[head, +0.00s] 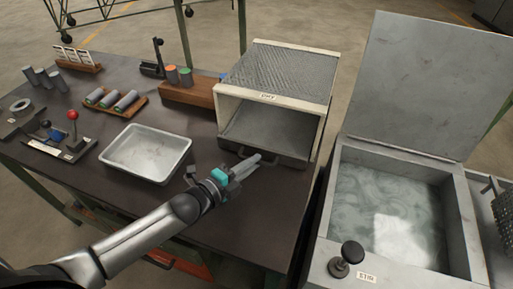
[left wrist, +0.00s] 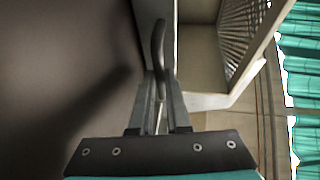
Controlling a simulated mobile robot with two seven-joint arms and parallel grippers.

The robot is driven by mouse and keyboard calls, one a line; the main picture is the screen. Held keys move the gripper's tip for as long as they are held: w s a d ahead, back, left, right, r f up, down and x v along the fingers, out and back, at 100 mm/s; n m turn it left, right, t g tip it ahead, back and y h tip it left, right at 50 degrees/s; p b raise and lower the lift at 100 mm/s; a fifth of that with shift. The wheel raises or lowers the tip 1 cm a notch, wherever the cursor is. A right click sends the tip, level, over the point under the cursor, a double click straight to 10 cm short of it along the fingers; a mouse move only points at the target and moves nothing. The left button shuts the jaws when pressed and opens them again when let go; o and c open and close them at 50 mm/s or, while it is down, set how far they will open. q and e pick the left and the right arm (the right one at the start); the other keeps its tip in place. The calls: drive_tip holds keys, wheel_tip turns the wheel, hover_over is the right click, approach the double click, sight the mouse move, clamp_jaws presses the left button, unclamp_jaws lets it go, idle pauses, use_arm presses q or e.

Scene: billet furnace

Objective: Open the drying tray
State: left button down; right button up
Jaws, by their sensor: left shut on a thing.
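The drying box (head: 280,75) has a mesh top, pale walls and a "DRY" label, and stands at the back right of the dark table. Its front is open. The grey drying tray (head: 268,128) lies inside at the bottom, with a dark front edge. My left gripper (head: 247,166) is at the tray's front, low over the table. In the left wrist view, my left gripper (left wrist: 160,95) is shut on the dark curved tray handle (left wrist: 158,45), beside the box wall. The fingers partly hide the handle in the head view. My right gripper is not in view.
A shallow metal pan (head: 147,152) sits left of my left gripper. A stirring tank (head: 395,215) with a raised lid (head: 425,85) stands to the right. Wooden racks with cylinders (head: 115,100) stand further left. The table in front of the drying box is mostly clear.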

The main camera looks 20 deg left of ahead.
sight(228, 224)
use_arm(q)
drive_tip(key=s+p, duration=0.2)
drive_tip(key=s, duration=0.2)
drive_tip(key=s+p, duration=0.1)
drive_tip(key=s, duration=0.4)
drive_tip(key=s+p, duration=0.2)
drive_tip(key=s, duration=0.3)
drive_tip(key=shift+s+a+p, duration=0.2)
drive_tip(key=shift+a+p, duration=0.05)
drive_tip(key=shift+p, duration=0.1)
drive_tip(key=shift+s, duration=0.75)
drive_tip(key=c, duration=0.9)
unclamp_jaws()
drive_tip(key=v, duration=1.5)
drive_tip(key=shift+r+p, duration=0.1)
drive_tip(key=shift+p, duration=0.2)
